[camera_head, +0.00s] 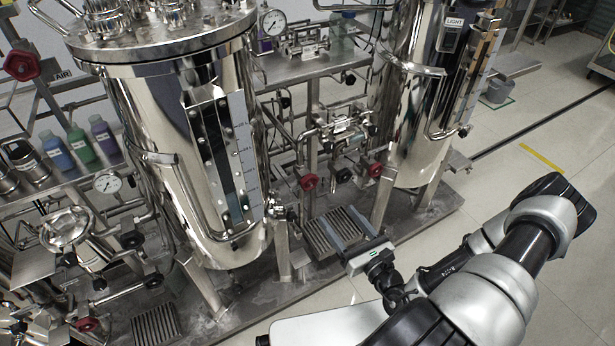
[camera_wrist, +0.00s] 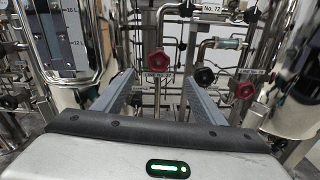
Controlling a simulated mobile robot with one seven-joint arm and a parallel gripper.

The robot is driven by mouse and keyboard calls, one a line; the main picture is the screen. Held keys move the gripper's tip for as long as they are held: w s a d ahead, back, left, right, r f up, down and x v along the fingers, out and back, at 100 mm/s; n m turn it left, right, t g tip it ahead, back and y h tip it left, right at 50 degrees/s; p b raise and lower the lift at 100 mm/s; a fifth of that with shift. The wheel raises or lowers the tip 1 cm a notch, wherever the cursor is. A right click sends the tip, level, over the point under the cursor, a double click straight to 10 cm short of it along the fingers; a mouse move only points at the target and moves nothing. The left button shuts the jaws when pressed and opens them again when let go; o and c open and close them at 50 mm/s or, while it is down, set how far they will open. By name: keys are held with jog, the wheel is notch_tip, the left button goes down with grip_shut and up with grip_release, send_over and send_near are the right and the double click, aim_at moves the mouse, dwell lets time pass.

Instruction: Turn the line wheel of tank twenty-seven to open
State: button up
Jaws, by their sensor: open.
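In the wrist view, a red handwheel (camera_wrist: 157,60) stands on the pipework beyond and between the two fingers of my gripper (camera_wrist: 160,88). A black handwheel (camera_wrist: 204,76) and a second red handwheel (camera_wrist: 245,91) are to its right, with a small label above the second, too blurred to read surely. In the head view, these wheels appear as red (camera_head: 308,183), black (camera_head: 343,175) and red (camera_head: 375,170). My gripper (camera_head: 339,212) is open and empty, in front of and below them. No tank label clearly reads twenty-seven; one tag (camera_wrist: 212,8) seems to read No. 72.
Two steel tanks, a left one (camera_head: 160,130) and a right one (camera_head: 415,110), flank the pipework. A red AIR wheel (camera_head: 22,65) is far left, above several bottles (camera_head: 80,145).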

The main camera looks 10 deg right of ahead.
aim_at(311, 182)
jog(key=b+x, duration=0.3)
jog(key=x, duration=1.4)
jog(key=shift+s, duration=0.1)
jog(key=c, duration=1)
jog(key=shift+a, duration=0.1)
jog(key=shift+c, duration=0.2)
